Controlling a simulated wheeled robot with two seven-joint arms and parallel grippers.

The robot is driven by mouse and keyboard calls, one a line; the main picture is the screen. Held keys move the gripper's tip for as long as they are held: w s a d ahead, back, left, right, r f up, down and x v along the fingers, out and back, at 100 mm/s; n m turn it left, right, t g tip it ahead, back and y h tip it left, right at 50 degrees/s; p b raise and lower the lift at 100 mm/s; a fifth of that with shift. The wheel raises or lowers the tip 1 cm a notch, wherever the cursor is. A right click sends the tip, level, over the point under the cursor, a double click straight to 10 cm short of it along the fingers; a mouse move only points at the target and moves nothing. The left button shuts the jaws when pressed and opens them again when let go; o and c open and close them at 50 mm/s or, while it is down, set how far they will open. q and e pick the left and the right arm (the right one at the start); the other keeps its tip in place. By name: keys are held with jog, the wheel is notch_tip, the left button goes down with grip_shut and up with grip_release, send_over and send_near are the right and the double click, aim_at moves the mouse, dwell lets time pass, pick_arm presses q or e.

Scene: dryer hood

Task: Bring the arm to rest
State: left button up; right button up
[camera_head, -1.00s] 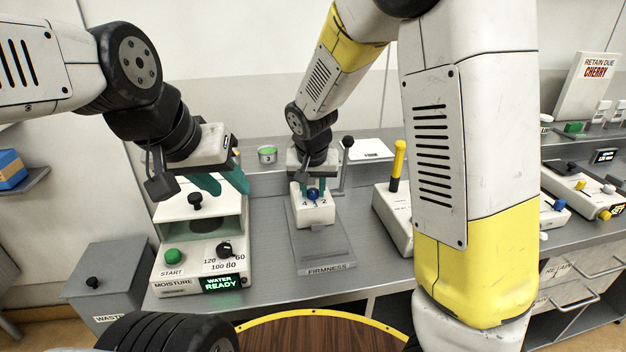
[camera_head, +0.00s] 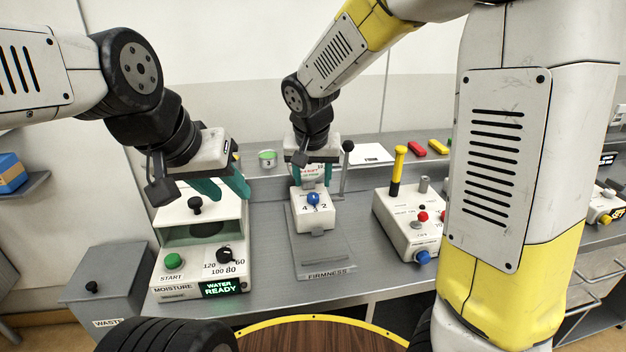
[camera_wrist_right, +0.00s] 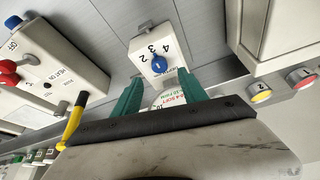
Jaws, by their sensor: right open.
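My right gripper (camera_head: 313,180) is open and empty, its teal fingers just above and behind the white firmness unit (camera_head: 312,218) with a blue knob (camera_head: 313,199) and numbers. In the right wrist view the open fingers (camera_wrist_right: 158,88) are apart, with the blue knob (camera_wrist_right: 159,65) beyond them and a white dial with red and green print partly hidden between them. My left gripper (camera_head: 222,188) hangs over the moisture box (camera_head: 170,238); its two teal fingers are apart with nothing seen between them.
A white control box (camera_head: 408,228) with a yellow-topped lever (camera_head: 398,165) stands right of the firmness unit. A grey waste bin (camera_head: 105,285) is at the left. A green-topped cup (camera_head: 267,158) stands behind. Bare counter (camera_head: 262,255) lies between the moisture box and firmness unit.

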jog(key=shift+s+r, duration=0.25)
jog(key=shift+r, duration=0.35)
jog(key=s+d+r+y, duration=0.1)
jog(key=s+d+r, duration=0.3)
jog(key=s+d, duration=0.3)
jog(key=s+d+r+n+t+y, duration=0.1)
jog(key=s+d+r, duration=0.3)
jog(key=s+d, duration=0.3)
jog(key=s, duration=0.4)
jog(key=shift+s+d+t, duration=0.15)
jog(key=shift+d+t, duration=0.15)
dwell(0.7)
